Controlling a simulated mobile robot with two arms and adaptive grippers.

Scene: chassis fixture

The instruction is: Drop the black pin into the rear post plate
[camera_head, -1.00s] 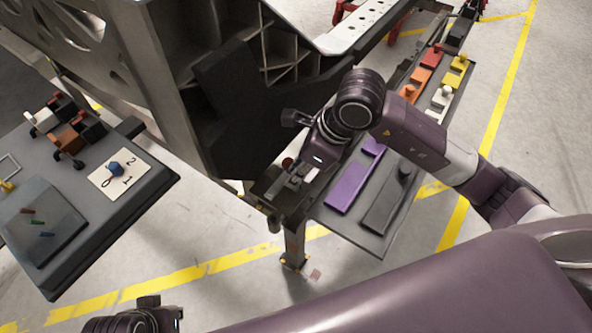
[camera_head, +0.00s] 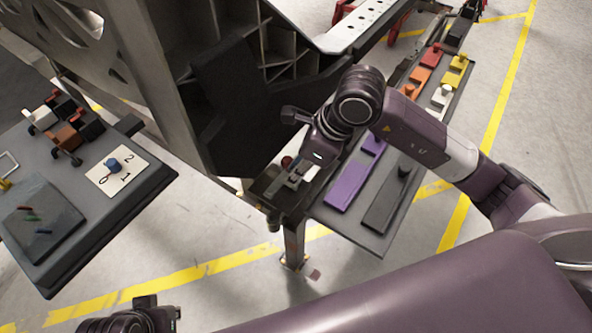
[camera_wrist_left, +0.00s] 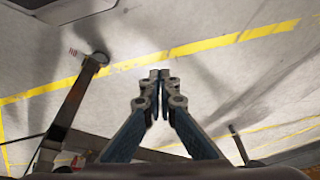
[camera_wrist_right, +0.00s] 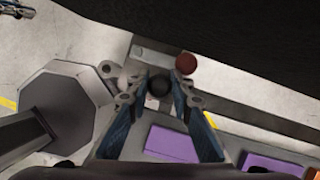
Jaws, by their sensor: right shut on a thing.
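My right gripper (camera_head: 293,180) is over the narrow end of the fixture beam, below the large chassis. In the right wrist view, my right gripper (camera_wrist_right: 158,80) is shut on the round dark head of the black pin (camera_wrist_right: 158,86). The pin's lower end is hidden from that view. A flat grey plate (camera_wrist_right: 150,56), which looks like the rear post plate, lies under the fingertips. I cannot tell whether the pin touches it. My left gripper (camera_wrist_left: 160,76) is shut and empty above bare floor; it also shows at the bottom left of the head view (camera_head: 146,305).
A dark red knob (camera_wrist_right: 186,63) stands close beside the right fingertips. A tray (camera_head: 372,242) right of the beam holds purple, grey, orange, white and yellow blocks. The large chassis (camera_head: 225,110) hangs close behind my right gripper. A side table (camera_head: 95,235) stands at left.

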